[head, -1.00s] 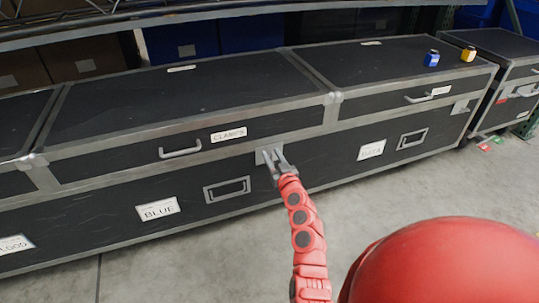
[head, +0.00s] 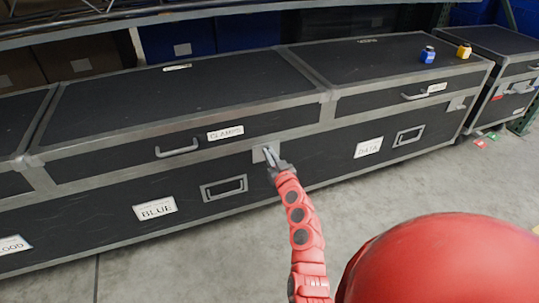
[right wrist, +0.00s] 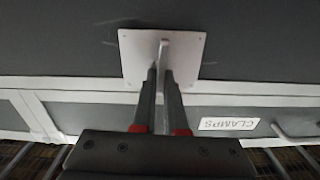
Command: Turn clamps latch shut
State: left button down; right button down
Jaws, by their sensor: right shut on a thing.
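The clamps latch is a pale square plate (head: 258,156) with a thin raised tab, on the front of the black case below and right of the CLAMPS label (head: 226,132). In the right wrist view the plate (right wrist: 135,52) is at the top centre, and its narrow tab (right wrist: 164,46) stands up and down in the picture. My right gripper (head: 270,155) reaches the latch from below. Its fingertips (right wrist: 160,75) are shut on the tab and hide its lower part. My left gripper is not in view.
The case lid has a handle (head: 178,148). Below are a recessed handle (head: 224,188) and a BLUE label (head: 156,209). A blue bottle (head: 428,54) and a yellow one (head: 464,51) stand on the lid at right.

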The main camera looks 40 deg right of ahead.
jog(key=shift+s+d+f+m+p, duration=0.1)
jog(key=shift+d+f+m, duration=0.2)
jog(key=shift+m, duration=2.55)
jog(key=shift+s+d+f+m+p, duration=0.1)
jog(key=shift+d+f+m, duration=0.2)
jog(key=shift+m, duration=2.6)
jog(key=shift+s+d+f+m+p, duration=0.1)
jog(key=shift+d+f+m, duration=0.2)
jog(key=shift+m, duration=2.55)
jog(key=shift+a+f, duration=0.1)
jog(key=c, duration=1)
grip_release()
jog(key=shift+o, duration=0.2)
